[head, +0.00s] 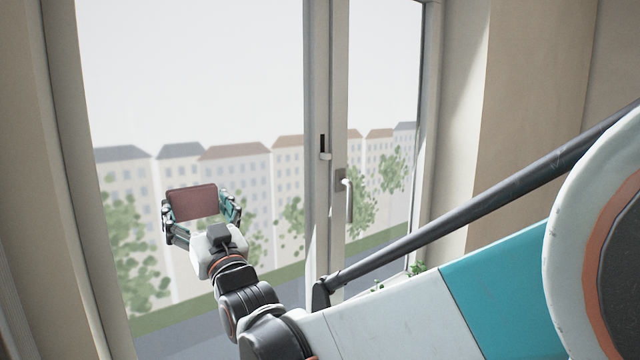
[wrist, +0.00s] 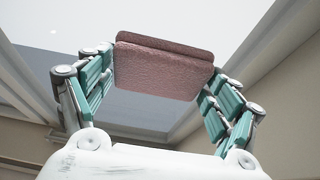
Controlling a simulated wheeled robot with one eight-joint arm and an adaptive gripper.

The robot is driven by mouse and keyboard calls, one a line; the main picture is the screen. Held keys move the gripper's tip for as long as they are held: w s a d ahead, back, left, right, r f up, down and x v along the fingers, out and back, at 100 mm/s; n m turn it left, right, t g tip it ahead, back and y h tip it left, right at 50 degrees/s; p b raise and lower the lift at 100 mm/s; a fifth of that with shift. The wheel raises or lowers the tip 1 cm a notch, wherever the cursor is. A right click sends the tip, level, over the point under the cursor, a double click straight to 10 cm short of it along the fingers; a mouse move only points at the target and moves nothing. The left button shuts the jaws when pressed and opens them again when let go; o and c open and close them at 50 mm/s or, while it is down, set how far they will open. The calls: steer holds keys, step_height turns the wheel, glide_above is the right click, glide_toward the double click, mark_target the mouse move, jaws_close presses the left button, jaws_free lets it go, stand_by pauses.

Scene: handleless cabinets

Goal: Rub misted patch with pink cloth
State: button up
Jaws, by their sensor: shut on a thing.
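The pink cloth (head: 193,203) is a flat, folded, dusky pink pad. My gripper (head: 201,207) is shut on it, with a finger at its left and right edges, in front of the left window pane (head: 200,70). In the wrist view the cloth (wrist: 163,70) spans between the two teal-padded fingers of my gripper (wrist: 155,85). I cannot tell whether the cloth touches the glass. No misted patch can be made out on the pane; the cloth and gripper cover part of it.
A window frame post (head: 318,130) divides the panes, with a handle (head: 348,195) on its right side. A green plant (head: 418,268) is near the sill at lower right. Beige wall (head: 530,100) stands to the right. The upper left pane has free room before it.

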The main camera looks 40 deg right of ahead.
steer(key=b, duration=0.3)
glide_toward(203, 222)
step_height(203, 222, up, 2)
steer(key=s, duration=0.3)
steer(key=w, duration=0.6)
steer(key=shift+w, duration=0.25)
steer(key=shift+w+r, duration=0.1)
steer(key=shift+w, duration=0.85)
steer(key=shift+d, duration=0.1)
steer(key=shift+s+d+b, duration=0.1)
steer(key=shift+d+b, duration=0.2)
steer(key=shift+d, duration=1.6)
steer(key=shift+a, duration=0.1)
steer(key=shift+a+b, duration=0.35)
steer(key=shift+a, duration=1.6)
